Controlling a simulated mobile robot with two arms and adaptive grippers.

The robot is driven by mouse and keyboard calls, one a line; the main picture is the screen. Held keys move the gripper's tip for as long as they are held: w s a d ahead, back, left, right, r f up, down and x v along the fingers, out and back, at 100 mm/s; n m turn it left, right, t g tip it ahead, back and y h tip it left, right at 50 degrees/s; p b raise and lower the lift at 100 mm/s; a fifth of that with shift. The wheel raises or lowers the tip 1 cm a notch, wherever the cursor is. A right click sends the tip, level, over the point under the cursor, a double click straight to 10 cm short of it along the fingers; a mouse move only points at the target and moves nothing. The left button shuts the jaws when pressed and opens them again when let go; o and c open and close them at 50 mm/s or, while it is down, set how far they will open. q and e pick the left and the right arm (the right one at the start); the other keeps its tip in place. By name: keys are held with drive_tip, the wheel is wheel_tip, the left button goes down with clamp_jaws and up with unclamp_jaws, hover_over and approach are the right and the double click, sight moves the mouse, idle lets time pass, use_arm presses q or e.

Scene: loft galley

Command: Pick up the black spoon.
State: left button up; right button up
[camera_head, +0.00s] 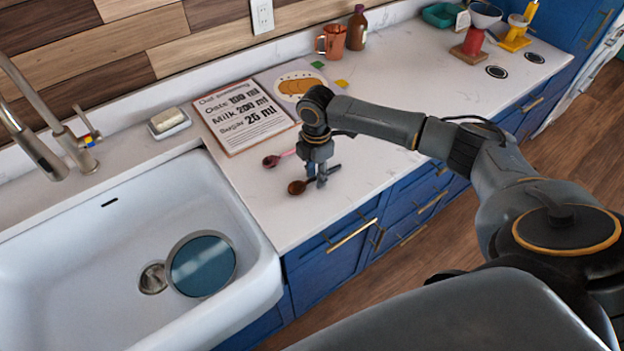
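The black spoon (298,187) lies on or just above the white counter near its front edge, its bowl to the left looking dark reddish brown. Its dark handle runs right and up, partly hidden by my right gripper (317,178). The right gripper points down with its fingertips at the handle, just right of the bowl. I cannot tell whether the fingers are closed on it. A second spoon (271,161) with a dark red bowl and pinkish handle lies just behind, its handle end near the gripper. My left gripper is not in view.
A recipe board (245,117) lies behind the spoons. A white sink (90,235) with a round blue-grey item (202,264) is at the left, below a faucet (62,135). A copper mug (332,41) and brown bottle (357,28) stand at the back. The counter right of my arm is mostly clear.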

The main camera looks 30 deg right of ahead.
clamp_jaws()
